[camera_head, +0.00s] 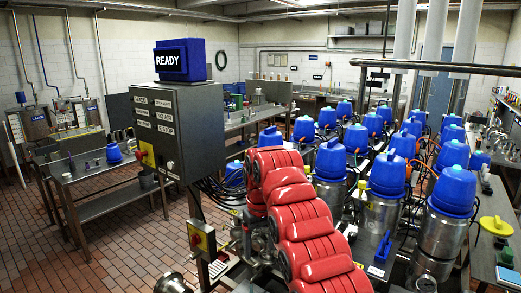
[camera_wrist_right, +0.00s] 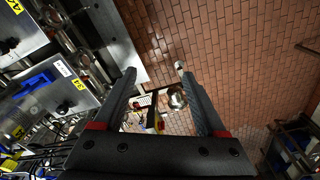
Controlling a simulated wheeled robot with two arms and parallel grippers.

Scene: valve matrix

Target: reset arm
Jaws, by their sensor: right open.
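My right gripper (camera_wrist_right: 156,72) shows in the right wrist view with its two dark fingers well apart. Nothing is held between them. Beyond the fingertips lie the brick floor, a round metal part (camera_wrist_right: 177,97) and a small yellow box (camera_wrist_right: 155,121), all apart from the fingers. In the head view, a large red ribbed body fills the lower middle, and I cannot make out the gripper's jaws there. My left gripper is not in view.
Several steel valves with blue tops (camera_head: 387,174) crowd the right side. A grey control cabinet (camera_head: 208,130) carries a blue READY display (camera_head: 180,60). A steel bench (camera_head: 90,172) stands left. The brick floor (camera_head: 120,245) is clear at lower left.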

